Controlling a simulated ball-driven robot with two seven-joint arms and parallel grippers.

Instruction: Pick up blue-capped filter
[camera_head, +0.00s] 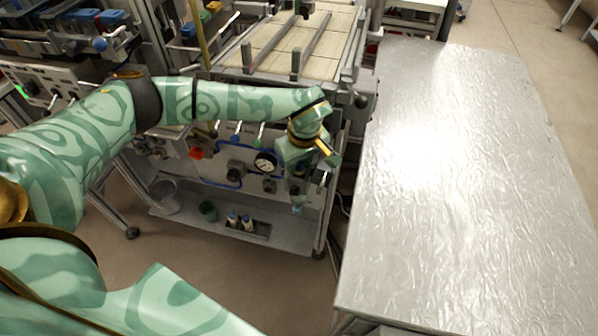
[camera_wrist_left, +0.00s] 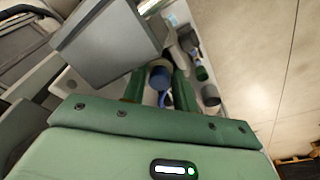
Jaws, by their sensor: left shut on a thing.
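My left gripper (camera_head: 299,185) reaches down at the right end of the workbench. In the left wrist view its two green fingers (camera_wrist_left: 159,90) are shut on a blue-capped filter (camera_wrist_left: 158,77), whose round blue cap shows between them. In the head view a small pale-blue part of the held filter (camera_head: 297,208) shows below the gripper, above the lower shelf; the rest is hidden. My right gripper is not in view.
The lower shelf (camera_head: 180,217) also holds a dark green cup (camera_head: 208,211) and a clear container (camera_head: 165,196). A gauge (camera_head: 265,162) and blue hoses are close to my left forearm. A large, bare silver table (camera_head: 450,190) stands to the right.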

